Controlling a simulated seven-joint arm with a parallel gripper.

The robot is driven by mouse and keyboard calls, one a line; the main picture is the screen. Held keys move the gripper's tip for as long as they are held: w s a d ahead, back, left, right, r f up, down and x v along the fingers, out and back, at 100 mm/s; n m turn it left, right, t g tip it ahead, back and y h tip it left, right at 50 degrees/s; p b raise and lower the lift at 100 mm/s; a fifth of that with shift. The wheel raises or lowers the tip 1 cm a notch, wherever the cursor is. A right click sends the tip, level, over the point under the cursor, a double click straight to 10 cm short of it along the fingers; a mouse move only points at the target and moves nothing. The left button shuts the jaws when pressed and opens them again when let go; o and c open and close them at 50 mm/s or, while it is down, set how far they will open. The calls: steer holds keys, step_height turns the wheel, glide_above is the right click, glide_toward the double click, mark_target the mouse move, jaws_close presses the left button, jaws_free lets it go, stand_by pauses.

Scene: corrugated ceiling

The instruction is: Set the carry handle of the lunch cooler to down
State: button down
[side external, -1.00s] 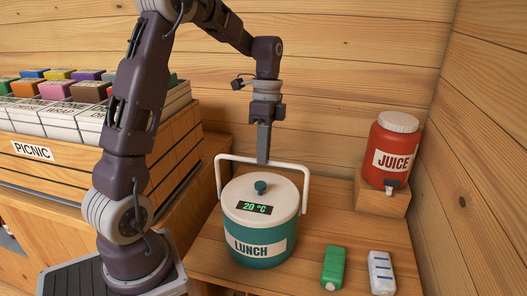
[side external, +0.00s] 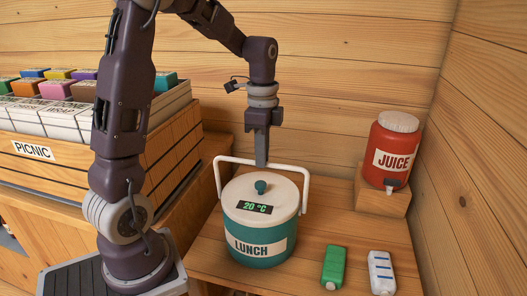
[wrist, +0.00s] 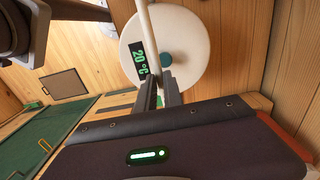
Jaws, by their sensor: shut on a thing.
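The lunch cooler (side external: 262,240) stands on the wooden counter, teal with a white lid, a teal knob and a display reading 20 °C. Its white carry handle (side external: 228,160) stands up, arched above the lid. My gripper (side external: 262,160) points down from above and is shut on the handle's top bar. In the wrist view the gripper (wrist: 160,92) meets the white handle (wrist: 148,40) over the round lid (wrist: 185,45). The exact contact is partly hidden by the fingers.
A red juice dispenser (side external: 391,150) stands on a wooden block (side external: 382,200) at the right. A green bottle (side external: 333,267) and a white, blue-marked bottle (side external: 381,272) lie on the counter in front. A picnic crate (side external: 90,160) with several cartons is at the left. Wooden walls close the back and right.

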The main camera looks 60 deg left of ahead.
steer(key=s+d+f+t+y, duration=0.1)
steer(key=s+d+f, duration=0.5)
steer(key=s+d, duration=0.3)
steer(key=shift+f+t+y, duration=0.25)
steer(key=shift+t+y, duration=0.15)
steer(key=c, duration=1.5)
jaws_free()
steer(key=shift+w+a+r, duration=0.1)
steer(key=shift+w+a, duration=0.05)
steer(key=shift+w, duration=0.05)
steer(key=shift+r, duration=0.15)
steer(key=r, duration=0.4)
steer(key=s+d+r, duration=0.1)
steer(key=r, duration=0.1)
steer(key=shift+r, duration=0.35)
